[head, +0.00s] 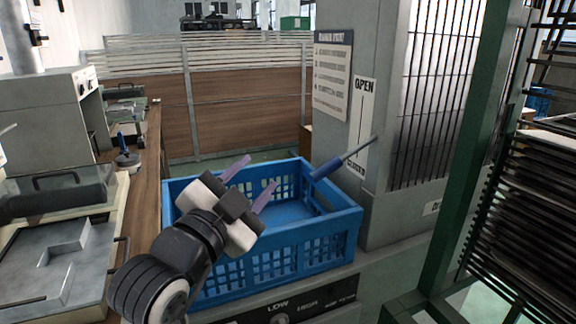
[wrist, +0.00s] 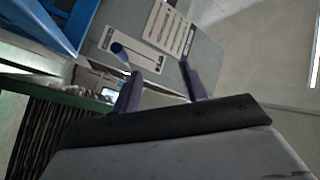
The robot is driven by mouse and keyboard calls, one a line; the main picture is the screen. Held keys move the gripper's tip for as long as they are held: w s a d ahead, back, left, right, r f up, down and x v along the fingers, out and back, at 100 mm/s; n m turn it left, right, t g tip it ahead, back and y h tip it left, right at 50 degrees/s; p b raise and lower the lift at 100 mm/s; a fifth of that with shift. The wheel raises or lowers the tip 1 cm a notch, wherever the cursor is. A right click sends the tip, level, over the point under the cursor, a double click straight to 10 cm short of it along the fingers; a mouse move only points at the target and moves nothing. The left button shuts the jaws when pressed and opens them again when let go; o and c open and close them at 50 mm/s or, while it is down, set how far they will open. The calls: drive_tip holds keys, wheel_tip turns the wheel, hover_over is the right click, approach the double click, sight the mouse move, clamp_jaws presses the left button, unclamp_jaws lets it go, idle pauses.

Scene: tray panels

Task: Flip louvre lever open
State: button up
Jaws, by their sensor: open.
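The louvre lever (head: 328,168) has a blue grip on a thin grey rod. It slopes down and left from the side of a grey cabinet, in front of a white OPEN/CLOSED label (head: 363,113). In the wrist view its blue grip (wrist: 120,51) shows beyond the left finger, with the rod running right. My gripper (head: 260,172) is open and empty, its purple fingers apart over the blue crate in the head view. It is left of the lever and not touching it. The wrist view shows both fingers (wrist: 161,73) with nothing between them.
A blue crate (head: 340,222) stands below my gripper and the lever. The grey cabinet (head: 395,215) with a barred louvre front (head: 440,90) is behind the lever. A dark rack (head: 520,210) stands at right, a cluttered workbench (head: 70,240) at left.

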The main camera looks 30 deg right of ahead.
sight(323, 172)
drive_tip(key=s+d+f+m+g, duration=0.3)
drive_tip(key=d+g, duration=0.1)
drive_tip(key=d, duration=0.1)
drive_tip(key=p+x, duration=0.3)
drive_tip(key=x, duration=0.4)
drive_tip(key=p+x, duration=0.4)
drive_tip(key=x, duration=0.2)
drive_tip(key=shift+w+d, duration=0.1)
drive_tip(key=shift+w, duration=0.45)
clamp_jaws()
